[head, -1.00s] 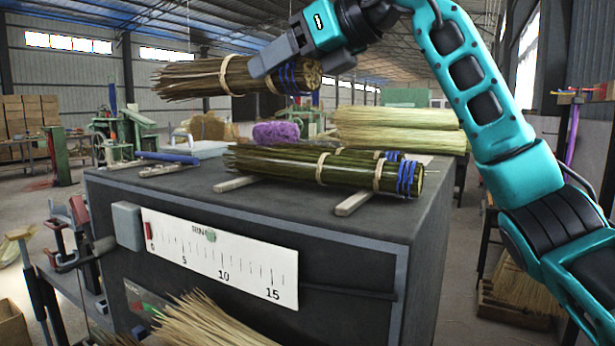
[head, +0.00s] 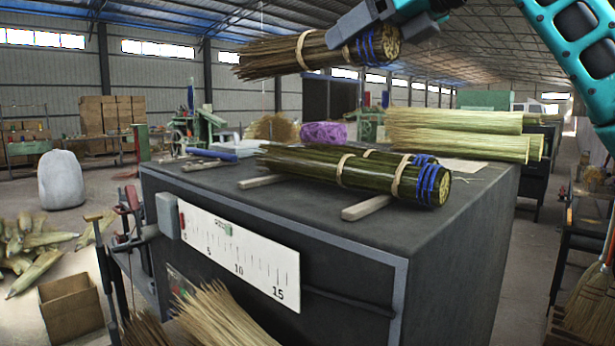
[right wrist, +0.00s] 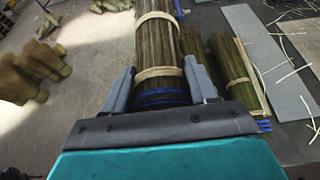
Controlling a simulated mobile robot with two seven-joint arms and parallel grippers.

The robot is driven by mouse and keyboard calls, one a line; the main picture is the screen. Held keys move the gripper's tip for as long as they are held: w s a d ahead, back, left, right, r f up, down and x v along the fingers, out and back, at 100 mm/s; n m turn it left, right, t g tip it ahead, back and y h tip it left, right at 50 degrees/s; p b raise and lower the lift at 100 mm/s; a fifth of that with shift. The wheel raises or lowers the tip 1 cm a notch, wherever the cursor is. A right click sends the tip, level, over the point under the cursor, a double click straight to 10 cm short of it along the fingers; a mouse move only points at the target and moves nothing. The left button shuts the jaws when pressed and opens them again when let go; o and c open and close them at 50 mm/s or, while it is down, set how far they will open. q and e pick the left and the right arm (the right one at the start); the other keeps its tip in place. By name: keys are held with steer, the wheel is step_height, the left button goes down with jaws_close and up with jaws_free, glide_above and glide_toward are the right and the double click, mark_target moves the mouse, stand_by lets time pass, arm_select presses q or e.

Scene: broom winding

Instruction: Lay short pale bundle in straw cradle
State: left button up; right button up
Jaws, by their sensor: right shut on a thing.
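My right gripper (head: 352,32) is shut on a dark brown-green bundle (head: 280,57) with tan ties and blue bands near its cut end. It holds the bundle nearly level in the air above the dark cabinet top. The right wrist view shows the bundle (right wrist: 160,45) between both fingers (right wrist: 158,82). Another pale straw bunch (head: 215,318) shows at the bottom, partly cut off. I cannot tell which thing is the straw cradle. My left gripper is out of view.
Similar dark bundles (head: 320,168) with blue bands rest across wooden slats (head: 372,206) on the cabinet (head: 440,225). A purple bundle (head: 323,134) and a blue bar (head: 212,154) lie behind. A scale (head: 240,255) is on the cabinet front. A cardboard box (head: 70,308) stands at left.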

step_height(320, 180, down, 15)
steer(key=b, duration=0.3)
steer(key=shift+f, duration=0.15)
step_height(320, 180, down, 4)
steer(key=shift+f+b, duration=0.15)
steer(key=shift+b, duration=0.35)
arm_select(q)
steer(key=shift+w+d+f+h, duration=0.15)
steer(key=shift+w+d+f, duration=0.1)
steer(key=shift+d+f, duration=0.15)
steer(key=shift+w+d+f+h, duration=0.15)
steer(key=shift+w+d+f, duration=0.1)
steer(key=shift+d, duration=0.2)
arm_select(e)
steer(key=shift+f, duration=0.15)
steer(key=o, duration=1.1)
steer(key=shift+c, duration=0.2)
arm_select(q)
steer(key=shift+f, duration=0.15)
